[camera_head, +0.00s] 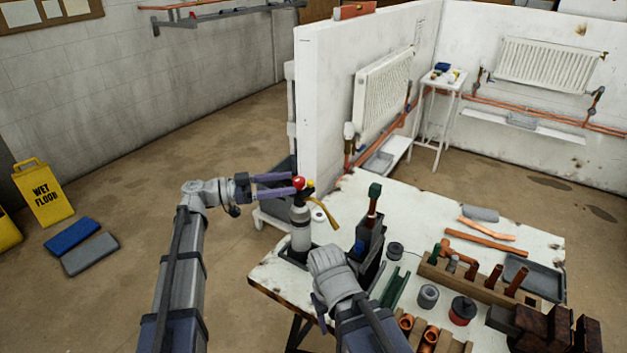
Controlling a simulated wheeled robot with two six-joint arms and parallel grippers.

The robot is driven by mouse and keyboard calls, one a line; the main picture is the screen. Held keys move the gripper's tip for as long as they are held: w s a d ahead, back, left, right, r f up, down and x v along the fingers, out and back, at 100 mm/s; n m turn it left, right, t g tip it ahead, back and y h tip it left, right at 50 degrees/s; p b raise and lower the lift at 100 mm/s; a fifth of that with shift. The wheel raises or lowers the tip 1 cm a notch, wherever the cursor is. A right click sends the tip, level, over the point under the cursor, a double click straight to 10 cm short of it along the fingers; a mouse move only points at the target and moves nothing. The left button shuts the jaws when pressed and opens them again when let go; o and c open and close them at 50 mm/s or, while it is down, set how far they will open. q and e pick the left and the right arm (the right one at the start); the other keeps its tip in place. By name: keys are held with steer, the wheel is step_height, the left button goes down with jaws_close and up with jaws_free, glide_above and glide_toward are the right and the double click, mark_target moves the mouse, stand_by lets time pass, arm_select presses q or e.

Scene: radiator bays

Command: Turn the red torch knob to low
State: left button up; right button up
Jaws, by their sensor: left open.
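The red torch knob (299,182) sits at the top of a grey torch cylinder (301,228), which stands upright in a dark holder at the left side of the workbench. A yellow part (325,212) slopes down to the right from the torch head. My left gripper (293,184) reaches in from the left with its two purple fingers apart, one above the other. Their tips are at the knob's left side; I cannot tell whether they touch it. No knob setting mark is readable. My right gripper (320,309) is low in front of the bench, its fingers mostly hidden.
The white workbench (425,220) holds a dark box (367,250) with a green-topped tool, copper pipes (471,234), a wooden pipe rack (480,282) and a grey tray (533,278). A white partition (325,110) stands close behind the torch.

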arm_select(q)
steer(key=w+d, duration=0.1)
steer(key=d, duration=0.6)
steer(key=shift+w+d, duration=0.2)
steer(key=shift+c, duration=0.2)
jaws_close()
